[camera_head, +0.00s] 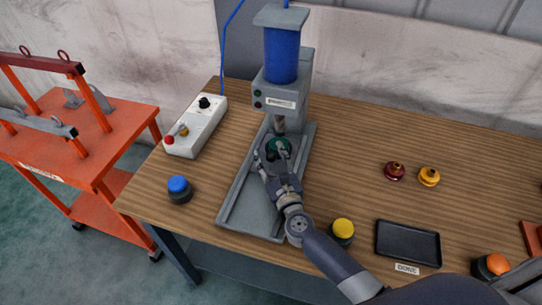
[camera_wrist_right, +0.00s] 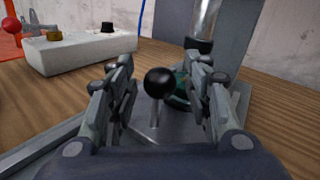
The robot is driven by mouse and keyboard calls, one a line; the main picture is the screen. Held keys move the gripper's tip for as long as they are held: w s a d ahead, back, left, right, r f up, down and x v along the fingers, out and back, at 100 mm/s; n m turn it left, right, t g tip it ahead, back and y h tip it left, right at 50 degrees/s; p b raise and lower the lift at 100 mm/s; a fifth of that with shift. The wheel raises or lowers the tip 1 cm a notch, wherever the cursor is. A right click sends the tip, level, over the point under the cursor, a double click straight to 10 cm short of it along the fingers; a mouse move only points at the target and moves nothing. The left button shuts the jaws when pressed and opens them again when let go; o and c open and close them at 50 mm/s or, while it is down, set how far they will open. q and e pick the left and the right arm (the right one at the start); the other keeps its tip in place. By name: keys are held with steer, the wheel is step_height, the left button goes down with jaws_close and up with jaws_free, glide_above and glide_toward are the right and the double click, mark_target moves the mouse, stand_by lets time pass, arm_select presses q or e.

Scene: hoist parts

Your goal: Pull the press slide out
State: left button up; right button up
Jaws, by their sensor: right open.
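The press (camera_head: 281,60) has a blue cylinder on top and a grey base plate (camera_head: 250,208) reaching toward the front of the table. Under its ram sits a green round part (camera_head: 284,143), partly hidden by my gripper; it also shows behind the fingers in the right wrist view (camera_wrist_right: 181,96). A black ball knob (camera_wrist_right: 160,82) stands on a thin metal stem in front of the green part. My right gripper (camera_head: 273,160) is open at the press. In the right wrist view its fingers lie on either side of the knob with visible gaps. My left gripper is out of view.
A control box (camera_head: 196,128) stands left of the press. A blue button (camera_head: 179,189) is at the left, a yellow button (camera_head: 342,231) beside my right arm. A black tray (camera_head: 408,243), a red knob (camera_head: 394,171) and an orange knob (camera_head: 429,176) are at the right. An orange cart (camera_head: 75,135) stands left of the table.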

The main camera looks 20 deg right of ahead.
steer(key=c, duration=0.3)
jaws_close()
steer(key=shift+s+a+f, duration=0.1)
steer(key=shift+s+a, duration=0.25)
steer(key=shift+s, duration=0.1)
steer(key=s+a, duration=0.2)
steer(key=s, duration=0.2)
steer(key=s+a+b, duration=0.1)
steer(key=s+a, duration=0.2)
steer(key=s, duration=0.1)
steer(key=s+a+b, duration=0.1)
steer(key=s+a, duration=0.2)
steer(key=s, duration=0.1)
steer(key=shift+s+a+b, duration=0.3)
steer(key=shift+s+a, duration=0.15)
steer(key=shift+s, duration=0.15)
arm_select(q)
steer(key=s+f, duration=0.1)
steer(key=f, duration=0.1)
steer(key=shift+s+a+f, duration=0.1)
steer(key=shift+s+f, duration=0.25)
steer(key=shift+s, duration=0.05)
arm_select(e)
steer(key=shift+o, duration=1.5)
jaws_free()
